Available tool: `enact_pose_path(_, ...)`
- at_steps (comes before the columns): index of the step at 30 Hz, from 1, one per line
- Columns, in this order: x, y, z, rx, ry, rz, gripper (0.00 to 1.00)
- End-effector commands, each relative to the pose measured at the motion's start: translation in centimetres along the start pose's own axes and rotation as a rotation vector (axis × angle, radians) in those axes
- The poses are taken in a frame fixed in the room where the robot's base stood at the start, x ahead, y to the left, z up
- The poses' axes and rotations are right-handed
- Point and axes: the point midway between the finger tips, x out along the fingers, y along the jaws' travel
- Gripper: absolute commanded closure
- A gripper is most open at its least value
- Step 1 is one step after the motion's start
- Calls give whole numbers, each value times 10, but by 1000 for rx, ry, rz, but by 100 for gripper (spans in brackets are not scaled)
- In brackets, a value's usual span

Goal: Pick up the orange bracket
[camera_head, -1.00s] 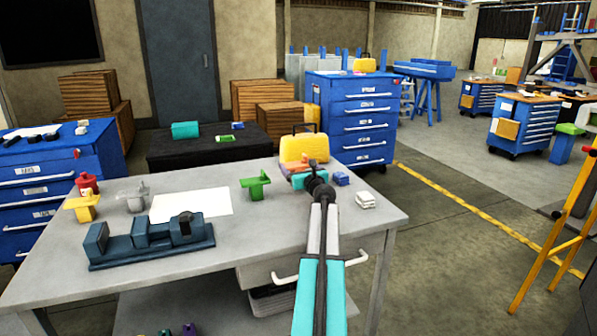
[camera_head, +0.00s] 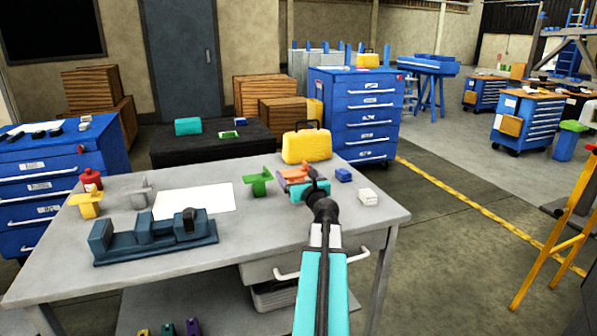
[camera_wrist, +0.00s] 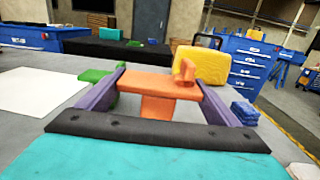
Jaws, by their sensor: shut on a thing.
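The orange bracket (camera_wrist: 158,82) is a flat plate with a raised tab at its right end and a stem below, shown in the wrist view. My gripper (camera_wrist: 155,88) is shut on it, with a purple finger at each side of the plate. In the head view the orange bracket (camera_head: 296,173) shows small beyond my teal gripper body, over the far right part of the grey bench (camera_head: 250,235). I cannot tell how far its stem is from the bench top.
A green bracket (camera_head: 260,182) stands left of my gripper. A yellow case (camera_head: 307,147) is behind it. A blue block (camera_head: 344,175) and white blocks (camera_head: 369,197) lie right. A dark blue fixture (camera_head: 150,238), white sheet (camera_head: 195,201), grey bracket (camera_head: 139,196) and yellow bracket (camera_head: 86,205) are left.

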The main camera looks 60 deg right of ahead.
Motion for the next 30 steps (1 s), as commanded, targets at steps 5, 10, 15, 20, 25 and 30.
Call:
enact_pose_path(5, -19, 9, 3, 0, -1, 0, 46)
enact_pose_path(10, -28, 14, 4, 0, -1, 0, 46)
enact_pose_path(15, -32, 16, 4, 0, -1, 0, 46)
enact_pose_path(20, -32, 16, 4, 0, -1, -1, 46)
enact_pose_path(25, -32, 15, 4, 0, -1, -1, 46)
enact_pose_path(30, -32, 15, 4, 0, -1, -1, 46)
